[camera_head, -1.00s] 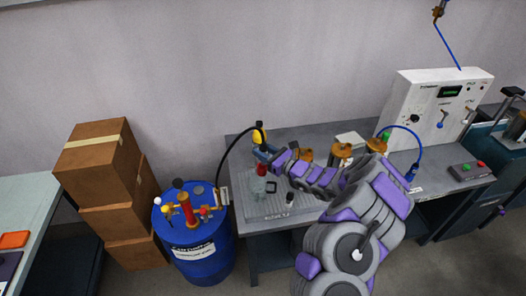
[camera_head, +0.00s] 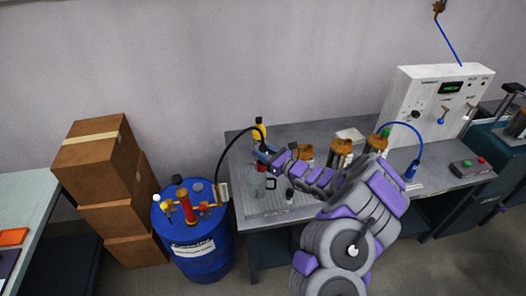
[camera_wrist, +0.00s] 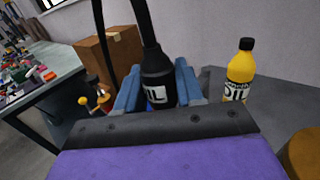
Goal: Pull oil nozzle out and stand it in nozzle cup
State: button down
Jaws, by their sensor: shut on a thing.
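My gripper (camera_wrist: 158,85) is shut on the black oil nozzle (camera_wrist: 158,68), with one blue finger on each side of its labelled body. The black hose rises from the nozzle's top. In the head view my gripper (camera_head: 265,155) is over the left end of the grey bench, and the hose (camera_head: 232,143) arcs from there to the blue drum (camera_head: 190,262). Below the gripper are a small red part (camera_head: 261,167) and a pale grey-green vessel (camera_head: 258,187). I cannot tell which of them is the nozzle cup. The nozzle's lower end is hidden.
A yellow oil bottle (camera_wrist: 240,72) stands right of the nozzle in the wrist view. Orange-brown capped parts (camera_head: 341,147) stand on the bench (camera_head: 290,132) behind my arm. A white control panel (camera_head: 440,105) is at right. Cardboard boxes (camera_head: 95,165) stand left of the drum.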

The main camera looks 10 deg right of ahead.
jog(key=shift+f+b, duration=0.55)
jog(key=shift+f, duration=0.45)
jog(key=c, duration=0.6)
grip_release()
jog(key=p+v, duration=0.3)
jog(key=v, duration=1.4)
jog(key=shift+s+d, duration=0.1)
jog(key=shift+s, duration=0.05)
